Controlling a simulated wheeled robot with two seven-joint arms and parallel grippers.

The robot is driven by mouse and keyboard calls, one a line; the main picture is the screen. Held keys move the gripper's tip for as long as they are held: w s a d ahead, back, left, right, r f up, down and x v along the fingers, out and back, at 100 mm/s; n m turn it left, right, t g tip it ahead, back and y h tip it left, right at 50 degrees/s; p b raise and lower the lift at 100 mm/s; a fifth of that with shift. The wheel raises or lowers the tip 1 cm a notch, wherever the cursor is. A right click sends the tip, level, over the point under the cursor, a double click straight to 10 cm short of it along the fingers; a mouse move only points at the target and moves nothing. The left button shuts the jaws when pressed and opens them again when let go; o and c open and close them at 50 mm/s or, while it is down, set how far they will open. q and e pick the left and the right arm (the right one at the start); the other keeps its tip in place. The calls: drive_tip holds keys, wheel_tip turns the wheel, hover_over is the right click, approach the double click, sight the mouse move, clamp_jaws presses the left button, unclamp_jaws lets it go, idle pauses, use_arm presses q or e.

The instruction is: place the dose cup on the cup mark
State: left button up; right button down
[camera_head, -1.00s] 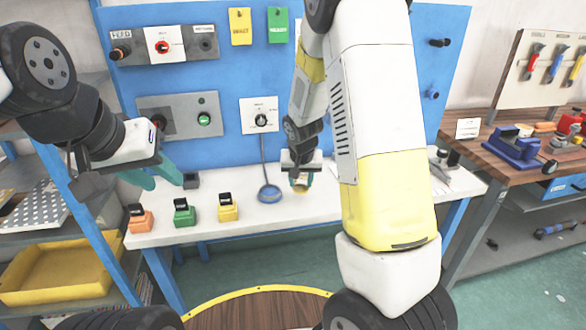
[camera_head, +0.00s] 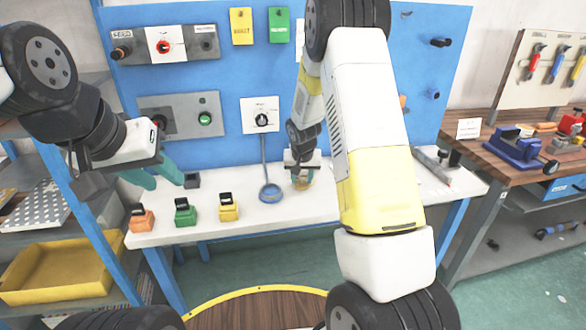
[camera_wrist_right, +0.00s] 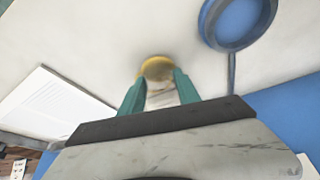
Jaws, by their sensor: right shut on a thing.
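My right gripper (camera_head: 302,172) is low over the white bench, shut on the dose cup (camera_head: 302,185), a small pale, yellowish cup. In the right wrist view the teal fingers (camera_wrist_right: 160,92) grip its sides, and a yellow round part (camera_wrist_right: 157,68) shows at their tips. I cannot tell whether the cup touches the bench. My left gripper (camera_head: 165,178) is open and empty above the bench's left part.
Orange (camera_head: 142,219), green (camera_head: 185,211) and yellow (camera_head: 228,207) blocks with black tops stand along the bench's front left. A blue panel (camera_head: 225,75) with dials rises behind. A white sheet (camera_wrist_right: 58,105) lies near the cup. My right arm hides part of the bench.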

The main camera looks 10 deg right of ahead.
drive_tip(key=shift+f, duration=0.15)
drive_tip(key=c, duration=1.2)
unclamp_jaws()
drive_tip(key=o, duration=0.3)
drive_tip(key=shift+o, duration=0.2)
